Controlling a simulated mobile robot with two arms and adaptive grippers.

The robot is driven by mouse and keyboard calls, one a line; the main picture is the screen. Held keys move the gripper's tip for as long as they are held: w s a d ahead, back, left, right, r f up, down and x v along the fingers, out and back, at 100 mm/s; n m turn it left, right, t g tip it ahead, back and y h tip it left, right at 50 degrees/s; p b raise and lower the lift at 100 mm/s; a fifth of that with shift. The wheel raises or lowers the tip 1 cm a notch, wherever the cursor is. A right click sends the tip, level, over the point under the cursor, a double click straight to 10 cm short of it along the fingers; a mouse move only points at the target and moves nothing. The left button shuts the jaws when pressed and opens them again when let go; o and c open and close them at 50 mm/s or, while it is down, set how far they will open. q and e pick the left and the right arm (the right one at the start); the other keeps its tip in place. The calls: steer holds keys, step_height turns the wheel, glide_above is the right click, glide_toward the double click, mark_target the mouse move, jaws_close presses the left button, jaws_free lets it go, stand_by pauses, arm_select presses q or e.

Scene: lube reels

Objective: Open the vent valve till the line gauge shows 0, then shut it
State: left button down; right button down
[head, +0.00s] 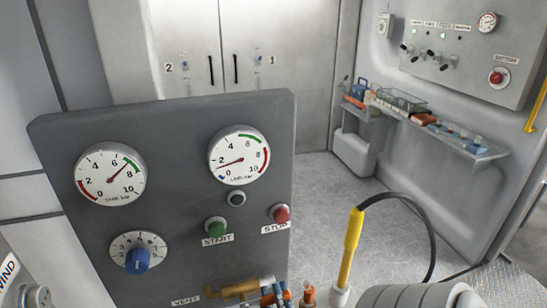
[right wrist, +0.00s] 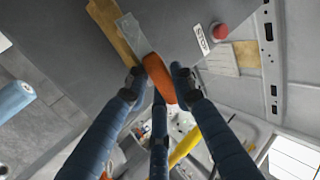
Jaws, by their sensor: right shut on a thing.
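The grey panel (head: 180,215) fills the left middle of the head view. The line gauge (head: 238,156) is at its upper right, its needle low on the dial, between 0 and 2. The vent valve's brass body (head: 238,287) runs along the panel's bottom edge, right of the VENT label (head: 185,301). My right gripper (head: 272,294) is at the valve's right end, partly cut off by the frame. In the right wrist view its blue fingers close around the orange valve handle (right wrist: 159,79). How far the handle is turned is hard to tell. My left gripper is not in view.
A second gauge (head: 110,174) and a blue knob (head: 137,260) are on the panel's left. A green START button (head: 215,227) and red STOP button (head: 279,213) sit above the valve. A yellow hose end (head: 350,248) stands close to the right. The floor (head: 325,185) behind is clear.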

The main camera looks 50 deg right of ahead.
steer(key=shift+a+f, duration=0.1)
stand_by(0.4)
steer(key=c, duration=1.5)
jaws_free()
steer(key=shift+o, duration=0.2)
